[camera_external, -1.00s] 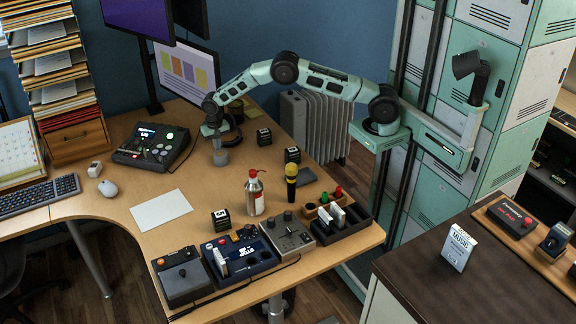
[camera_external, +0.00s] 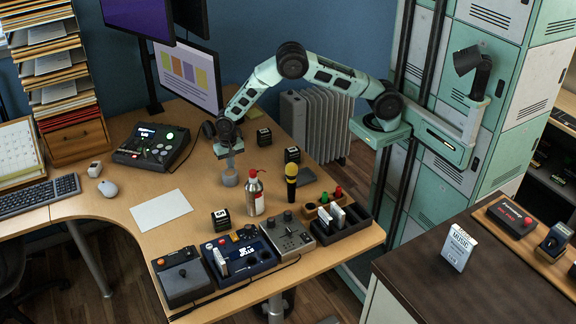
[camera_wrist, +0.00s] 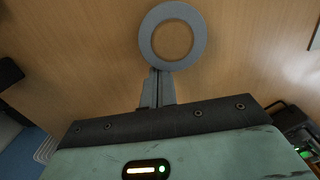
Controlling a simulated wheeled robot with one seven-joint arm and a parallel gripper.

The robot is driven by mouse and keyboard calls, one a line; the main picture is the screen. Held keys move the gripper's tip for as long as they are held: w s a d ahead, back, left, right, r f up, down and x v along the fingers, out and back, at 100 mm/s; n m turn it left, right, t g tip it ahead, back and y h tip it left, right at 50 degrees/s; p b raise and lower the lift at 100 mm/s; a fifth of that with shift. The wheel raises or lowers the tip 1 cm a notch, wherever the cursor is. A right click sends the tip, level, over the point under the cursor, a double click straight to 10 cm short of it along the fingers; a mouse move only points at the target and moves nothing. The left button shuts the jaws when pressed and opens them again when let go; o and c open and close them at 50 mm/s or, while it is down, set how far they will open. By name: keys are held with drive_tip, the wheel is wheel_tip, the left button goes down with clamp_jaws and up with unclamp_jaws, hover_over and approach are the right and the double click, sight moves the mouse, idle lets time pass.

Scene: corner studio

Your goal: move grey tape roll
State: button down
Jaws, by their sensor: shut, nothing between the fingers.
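The grey tape roll (camera_wrist: 146,38) is a flat ring, seen face-on in the wrist view with wood showing through its hole. In the external view the tape roll (camera_external: 229,179) is small and sits at the desk's middle, just below my gripper (camera_external: 230,168). In the wrist view my gripper (camera_wrist: 158,72) is shut, with its two grey fingers side by side. Its tips meet the near edge of the ring; nothing shows between them. I cannot tell whether the tips touch the ring or stop just short of it.
A red-topped spray bottle (camera_external: 254,197) and a yellow-headed microphone (camera_external: 291,182) stand right of the roll. Small black boxes stand behind (camera_external: 264,137) and in front (camera_external: 220,220). White paper (camera_external: 161,211) lies left. Consoles (camera_external: 184,275) line the front edge.

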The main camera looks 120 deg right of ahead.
sight(237, 174)
drive_tip(key=a, duration=0.6)
wheel_tip(237, 174, up, 9)
drive_tip(key=p, duration=0.7)
drive_tip(key=w+d+n+b, duration=0.1)
drive_tip(key=w+n+b, duration=0.8)
drive_tip(key=w+n, duration=0.3)
drive_tip(key=shift+n, duration=0.5)
drive_tip(key=f, duration=0.6)
drive_tip(key=s+f+p, duration=0.1)
drive_tip(key=f, duration=0.2)
drive_tip(key=shift+f, duration=0.2)
drive_tip(key=shift+s+a+r+p, duration=0.2)
drive_tip(key=shift+s, duration=0.2)
drive_tip(key=shift+s+a+r+p, duration=0.15)
drive_tip(key=shift+s, duration=0.25)
drive_tip(key=shift+s+a+f, duration=0.1)
drive_tip(key=shift+s+a, duration=0.15)
drive_tip(key=shift+s, duration=0.25)
drive_tip(key=shift+s+a+f, duration=0.1)
drive_tip(key=shift+s+a, duration=0.1)
drive_tip(key=shift+s, duration=0.25)
